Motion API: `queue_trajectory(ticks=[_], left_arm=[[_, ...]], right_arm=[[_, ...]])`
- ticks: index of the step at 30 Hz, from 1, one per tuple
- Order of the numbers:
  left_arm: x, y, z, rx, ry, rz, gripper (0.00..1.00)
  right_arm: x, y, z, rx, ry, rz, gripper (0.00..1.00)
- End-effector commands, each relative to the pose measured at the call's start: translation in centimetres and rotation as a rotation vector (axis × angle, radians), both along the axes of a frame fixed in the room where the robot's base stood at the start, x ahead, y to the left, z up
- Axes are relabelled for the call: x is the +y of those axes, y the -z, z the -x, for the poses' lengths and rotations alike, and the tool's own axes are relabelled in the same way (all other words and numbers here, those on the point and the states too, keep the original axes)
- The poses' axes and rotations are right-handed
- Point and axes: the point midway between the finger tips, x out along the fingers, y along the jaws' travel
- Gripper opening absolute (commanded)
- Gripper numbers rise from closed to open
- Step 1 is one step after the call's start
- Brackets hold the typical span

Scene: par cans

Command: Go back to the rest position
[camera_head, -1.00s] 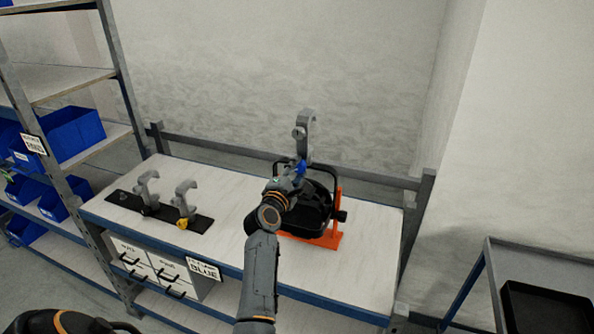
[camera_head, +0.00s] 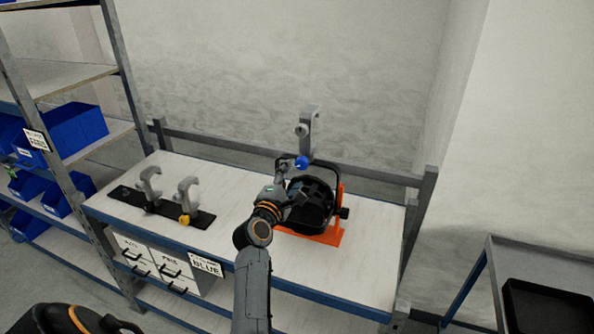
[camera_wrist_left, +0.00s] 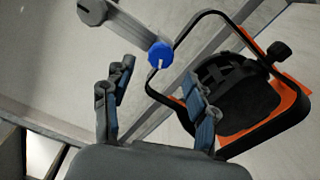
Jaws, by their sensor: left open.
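The par can (camera_head: 318,205) is black and sits in an orange stand (camera_head: 330,236) on the workbench. A grey hook clamp (camera_head: 309,135) with a blue knob (camera_head: 301,162) stands upright at the top of its black yoke. My left gripper (camera_head: 288,178) is just below and left of the knob, in front of the can's left side. In the left wrist view its fingers (camera_wrist_left: 158,92) are spread and empty. The blue knob (camera_wrist_left: 160,54) shows beyond the fingers, apart from them.
Two more grey clamps, one with a yellow knob (camera_head: 184,219), stand on a black strip at the bench's left. A shelf with blue bins (camera_head: 75,130) stands at left. A cart with a black tray (camera_head: 545,308) is at lower right. The bench's right front is clear.

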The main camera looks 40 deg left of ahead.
Motion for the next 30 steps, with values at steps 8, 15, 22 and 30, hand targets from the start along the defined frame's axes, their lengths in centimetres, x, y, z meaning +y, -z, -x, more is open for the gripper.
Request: queue_trajectory(ticks=[8,15,22,30], left_arm=[[-0.5,0.0,2.0,0.0,0.0,0.0,0.58],[-0.5,0.0,2.0,0.0,0.0,0.0,0.58],[-0.5,0.0,2.0,0.0,0.0,0.0,0.58],[-6.3,4.5,5.0,0.27,0.209,-0.392,0.58]], right_arm=[[0.0,0.0,0.0,0.0,0.0,0.0,0.4],[0.0,0.0,0.0,0.0,0.0,0.0,0.4],[0.0,0.0,0.0,0.0,0.0,0.0,0.4],[0.0,0.0,0.0,0.0,0.001,0.0,0.4]])
